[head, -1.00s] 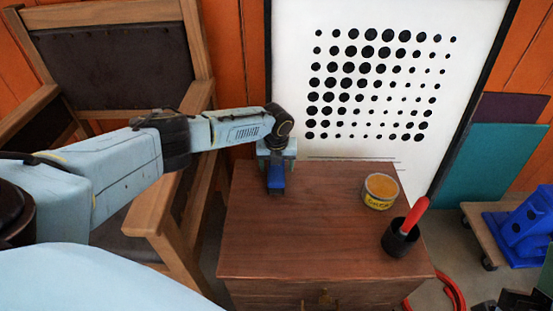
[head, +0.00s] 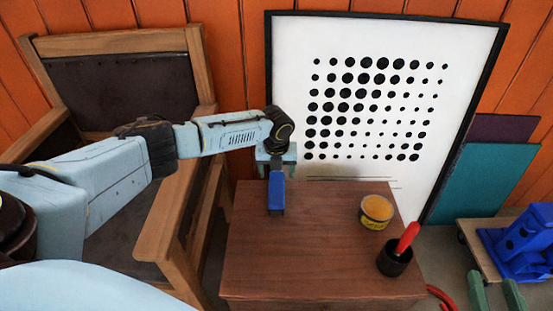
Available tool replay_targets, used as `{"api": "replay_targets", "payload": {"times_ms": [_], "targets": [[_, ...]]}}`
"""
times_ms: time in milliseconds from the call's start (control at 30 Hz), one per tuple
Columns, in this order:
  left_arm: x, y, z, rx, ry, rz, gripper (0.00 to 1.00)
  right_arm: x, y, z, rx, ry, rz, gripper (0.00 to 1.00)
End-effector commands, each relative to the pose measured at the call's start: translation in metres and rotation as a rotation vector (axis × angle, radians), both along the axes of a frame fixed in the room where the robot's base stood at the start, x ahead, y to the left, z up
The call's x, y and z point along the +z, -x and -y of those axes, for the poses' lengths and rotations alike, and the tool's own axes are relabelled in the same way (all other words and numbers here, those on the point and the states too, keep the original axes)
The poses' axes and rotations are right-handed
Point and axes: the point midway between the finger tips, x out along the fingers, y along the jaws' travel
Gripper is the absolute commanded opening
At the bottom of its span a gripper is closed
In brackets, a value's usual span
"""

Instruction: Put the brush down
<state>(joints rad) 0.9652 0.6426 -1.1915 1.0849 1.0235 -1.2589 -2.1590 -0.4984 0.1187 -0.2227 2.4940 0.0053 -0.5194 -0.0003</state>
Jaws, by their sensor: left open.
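A blue, block-like object (head: 277,194), which may be the brush, is at the back left of the brown cabinet top. My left gripper (head: 277,158) is directly above it with its fingers open on either side of its upper end. Its lower end appears to rest on the wood, and its bristles cannot be made out. A red-handled tool (head: 408,237) leans in a black cup (head: 394,262) at the front right of the cabinet. My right gripper (head: 496,290) shows at the bottom right with two pale green fingers apart, empty.
A tin with a yellow-orange top (head: 376,212) stands on the cabinet (head: 310,260) behind the cup. A white dotted panel (head: 290,90) stands behind. A wooden chair (head: 190,215) is close on the left. A blue machine part (head: 525,245) sits on a low dolly at right. The cabinet's middle is clear.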

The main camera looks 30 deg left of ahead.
Motion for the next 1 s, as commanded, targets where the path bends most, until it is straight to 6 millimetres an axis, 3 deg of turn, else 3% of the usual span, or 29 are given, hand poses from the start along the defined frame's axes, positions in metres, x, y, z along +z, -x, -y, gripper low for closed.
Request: {"api": "replay_targets", "payload": {"times_ms": [400,633,1000], "targets": [[0.031,0.004,0.002,-0.001,-0.001,0.001,0.69,-0.061,0.025,0.020,-0.031,0.109,-0.394,0.36],[0.037,0.005,0.003,0.000,-0.001,0.001,0.69,-0.073,0.034,0.025,-0.037,0.130,-0.476,0.36],[0.034,0.006,0.006,0.001,0.003,0.001,0.69,-0.075,0.035,0.025,-0.038,0.132,-0.483,0.36]]}}
